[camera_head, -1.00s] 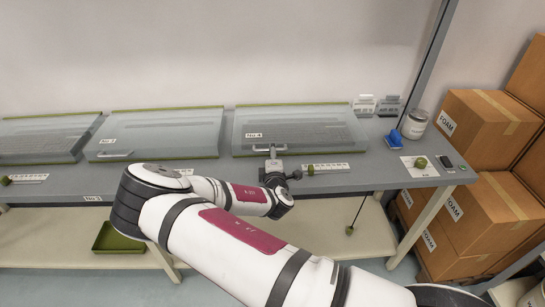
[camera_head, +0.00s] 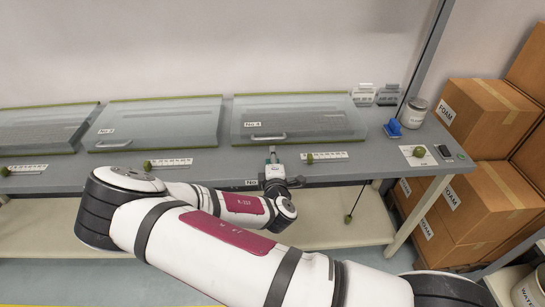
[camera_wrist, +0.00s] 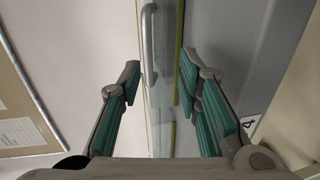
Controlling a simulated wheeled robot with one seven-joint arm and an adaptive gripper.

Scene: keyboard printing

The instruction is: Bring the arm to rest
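My gripper (camera_wrist: 158,90) shows in the wrist view with its two teal-padded fingers spread apart and nothing between them. In the head view my gripper (camera_head: 272,155) is small, at the front edge of the workbench, just in front of the glass-covered case (camera_head: 345,123) labelled No. 4. The case's metal handle (camera_head: 264,138) lies just beyond the fingertips, apart from them as far as I can tell. The handle (camera_wrist: 149,45) also shows in the wrist view, beyond the fingers. My arm stretches across the lower head view and hides part of the bench front.
More glass cases (camera_head: 180,110) stand along the grey workbench (camera_head: 375,165). Green knobs (camera_head: 310,158) with white scales sit on its front strip. A jar (camera_head: 414,112) and blue object (camera_head: 393,128) stand at the right. Cardboard boxes (camera_head: 485,115) are stacked beside the bench.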

